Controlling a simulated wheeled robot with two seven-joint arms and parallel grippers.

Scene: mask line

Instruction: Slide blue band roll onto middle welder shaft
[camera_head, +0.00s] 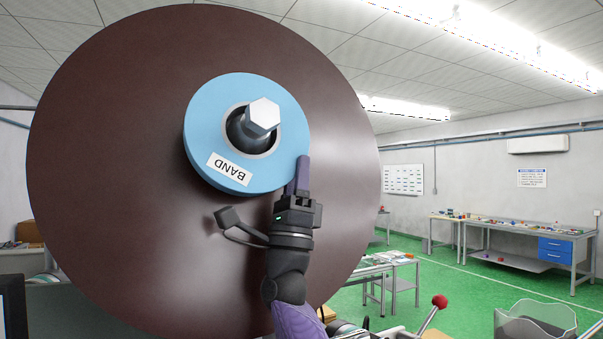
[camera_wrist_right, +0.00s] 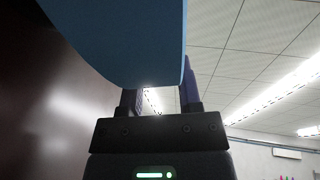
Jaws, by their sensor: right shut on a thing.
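The blue band roll (camera_head: 205,135), labelled BAND, is held face-on in front of a large dark brown disc (camera_head: 110,150). A shaft with a white hexagonal end (camera_head: 262,115) shows through the roll's hole, so the roll sits around it. The gap between roll and disc cannot be judged. My right gripper (camera_head: 302,168) is shut on the roll's lower right rim. My left gripper is not in view.
The large disc blocks the left and middle of the head view. A lever with a red knob (camera_head: 439,301) and a clear bin (camera_head: 535,318) stand at the lower right. Workbenches (camera_head: 530,229) stand at the back right, with open green floor (camera_head: 470,285) before them.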

